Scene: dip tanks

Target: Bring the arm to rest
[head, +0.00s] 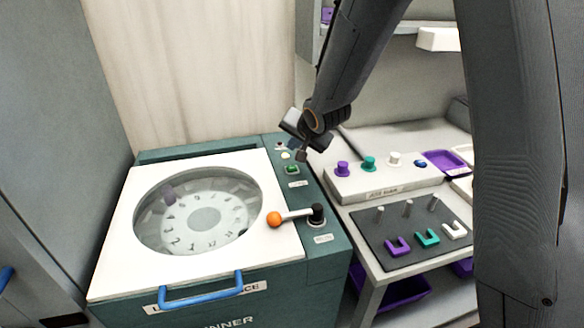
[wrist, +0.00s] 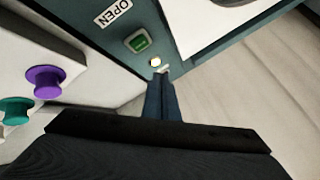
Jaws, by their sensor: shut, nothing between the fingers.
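My gripper (head: 301,155) hangs at the end of my arm, above the back right corner of a spinner machine (head: 155,257). In the wrist view my gripper (wrist: 162,72) is shut and empty, with its fingertips together. They point at a small lit lamp (wrist: 155,61) on the machine's green panel. A green button (wrist: 138,42) with an OPEN label lies close by; it also shows in the head view (head: 291,169). I cannot tell whether the fingers touch the panel.
The machine's white lid (head: 120,272) is down, with a blue handle (head: 200,290). A lever with an orange knob (head: 274,219) sits on its right. A bench at the right holds a white rack (head: 385,183) with colored knobs, and a dark mat (head: 380,257) with pegs and U-shaped pieces.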

